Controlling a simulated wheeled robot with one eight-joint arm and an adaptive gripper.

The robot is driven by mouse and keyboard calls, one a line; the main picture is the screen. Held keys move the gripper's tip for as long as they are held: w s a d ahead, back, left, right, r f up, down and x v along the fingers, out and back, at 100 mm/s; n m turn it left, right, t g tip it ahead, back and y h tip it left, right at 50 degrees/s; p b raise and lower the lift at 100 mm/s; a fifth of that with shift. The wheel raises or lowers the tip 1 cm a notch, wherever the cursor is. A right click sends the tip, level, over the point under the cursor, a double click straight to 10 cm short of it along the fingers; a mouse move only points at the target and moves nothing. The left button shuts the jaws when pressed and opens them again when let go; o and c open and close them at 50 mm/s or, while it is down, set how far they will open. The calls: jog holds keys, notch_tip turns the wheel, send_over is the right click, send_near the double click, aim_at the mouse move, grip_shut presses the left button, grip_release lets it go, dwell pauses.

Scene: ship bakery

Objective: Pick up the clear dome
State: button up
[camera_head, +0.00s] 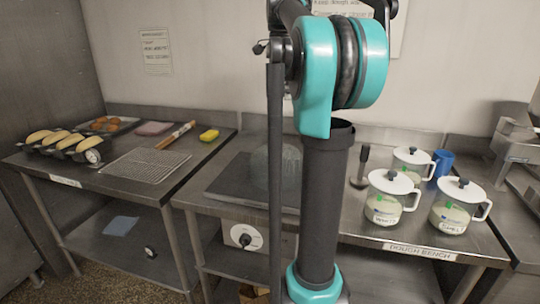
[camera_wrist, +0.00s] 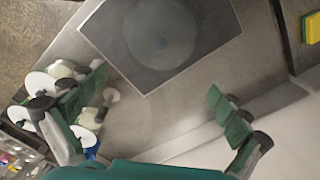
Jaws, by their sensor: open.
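The clear dome (camera_head: 261,168) sits on a dark square slab (camera_head: 228,183) on the middle bench in the head view, partly hidden by my arm. In the wrist view the dome (camera_wrist: 160,32) is a faint, see-through round shape on the slab (camera_wrist: 108,42), near the top of the picture. My gripper (camera_wrist: 157,86) is open and empty, its green-padded fingers wide apart. In the wrist view the dome lies beyond the fingertips, not between them. The gap between gripper and dome cannot be judged exactly. My gripper is not distinguishable in the head view.
Several white-lidded jars (camera_head: 385,197) and a blue cup (camera_head: 442,163) stand right of the slab. A dark upright tool (camera_head: 361,165) stands nearer it. The left bench holds a wire rack (camera_head: 147,165), a rolling pin (camera_head: 176,135), a yellow sponge (camera_head: 209,135) and loaves (camera_head: 70,142).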

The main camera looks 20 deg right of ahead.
send_over(277, 140)
jog(key=f, duration=1.1)
jog(key=shift+w+d+f, duration=0.15)
jog(key=shift+d+f, duration=0.05)
jog(key=shift+f, duration=0.2)
jog(key=shift+a+f, duration=0.15)
jog(key=shift+f, duration=2.55)
grip_shut()
